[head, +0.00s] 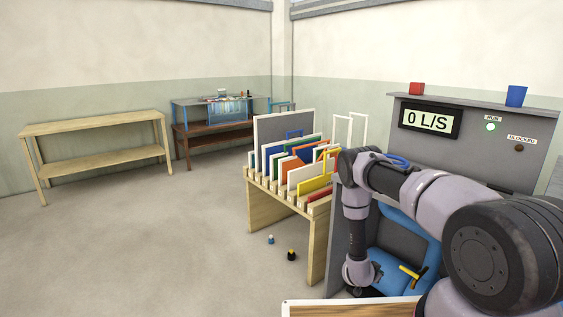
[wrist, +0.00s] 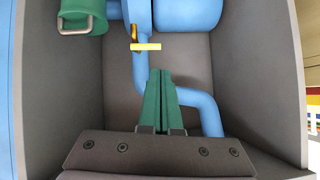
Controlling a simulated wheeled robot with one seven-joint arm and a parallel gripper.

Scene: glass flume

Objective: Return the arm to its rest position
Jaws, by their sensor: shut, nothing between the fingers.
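My arm reaches out from the lower right in the head view, and its forearm hangs down in front of the grey cabinet with the display (head: 470,150). My gripper (wrist: 159,72) shows in the wrist view, with its two green fingers together and nothing between them. The fingers point into a grey-walled recess (wrist: 265,60) with blue pipes (wrist: 205,110). A yellow handle (wrist: 146,46) lies just beyond the fingertips in the picture; I cannot tell the gap in depth. The yellow handle also shows in the head view (head: 413,272). The fingers cannot be made out in the head view.
A wooden rack (head: 265,210) of coloured panels stands left of my arm. Two small bottles (head: 291,255) are on the floor beside it. A green part with a metal handle (wrist: 82,22) is upper left in the wrist view. The floor at left is open.

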